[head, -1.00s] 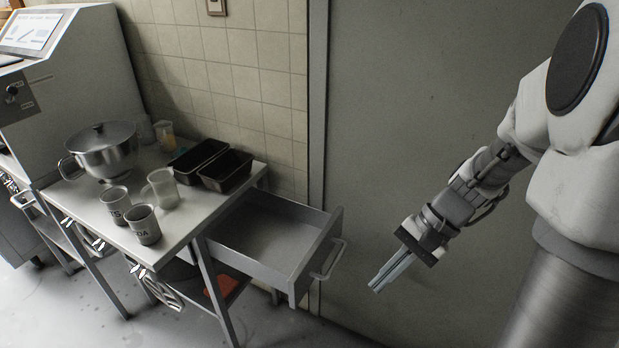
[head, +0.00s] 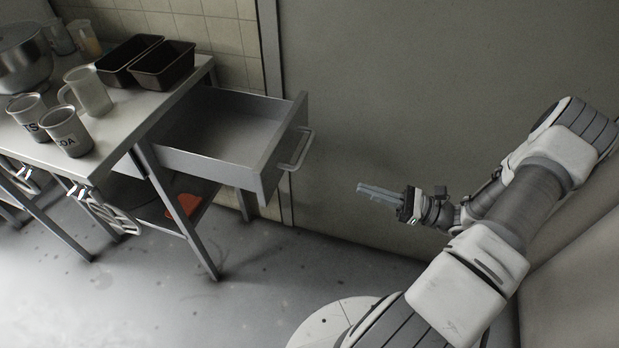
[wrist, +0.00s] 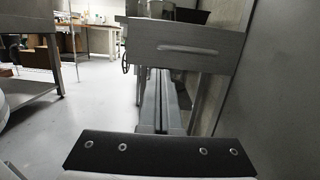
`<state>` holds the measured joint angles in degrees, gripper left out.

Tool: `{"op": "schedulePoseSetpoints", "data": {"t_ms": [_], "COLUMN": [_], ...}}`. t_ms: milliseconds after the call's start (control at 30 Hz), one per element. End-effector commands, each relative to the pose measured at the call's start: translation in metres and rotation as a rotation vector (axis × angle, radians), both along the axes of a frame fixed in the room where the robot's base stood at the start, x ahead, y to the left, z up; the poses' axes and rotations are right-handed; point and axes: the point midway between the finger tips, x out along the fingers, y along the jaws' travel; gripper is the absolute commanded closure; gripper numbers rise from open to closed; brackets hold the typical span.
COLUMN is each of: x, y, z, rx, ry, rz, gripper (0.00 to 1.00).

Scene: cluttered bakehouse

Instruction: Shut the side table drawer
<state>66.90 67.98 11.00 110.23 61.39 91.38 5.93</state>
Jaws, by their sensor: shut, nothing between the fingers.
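The side table drawer (head: 236,140) is grey, pulled well out from the right end of the side table (head: 115,100), and looks empty. Its front carries a bar handle (head: 297,150). In the wrist view the drawer front (wrist: 185,48) faces me, upper right, with its handle (wrist: 187,49) across the middle. My gripper (head: 361,188) is shut and empty, to the right of the handle and apart from it, pointing left. In the wrist view my closed fingers (wrist: 161,90) reach forward, appearing below the drawer front.
On the tabletop stand two dark loaf tins (head: 163,66), a clear jug (head: 90,92), labelled cups (head: 66,132) and a steel bowl (head: 22,62). A grey wall (head: 400,80) runs close behind the drawer and my gripper. The floor in front of the table is clear.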

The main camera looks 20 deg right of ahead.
Motion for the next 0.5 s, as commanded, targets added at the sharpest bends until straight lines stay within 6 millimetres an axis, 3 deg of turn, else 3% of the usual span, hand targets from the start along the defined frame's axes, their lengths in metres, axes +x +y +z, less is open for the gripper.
{"op": "schedulePoseSetpoints", "data": {"t_ms": [233,500], "x": [0.007,0.037], "y": [0.005,0.048], "z": [-0.004,0.005], "rx": [0.033,0.032], "ry": [-0.003,-0.003], "rz": [-0.029,-0.024], "gripper": [1.0,1.0]}}
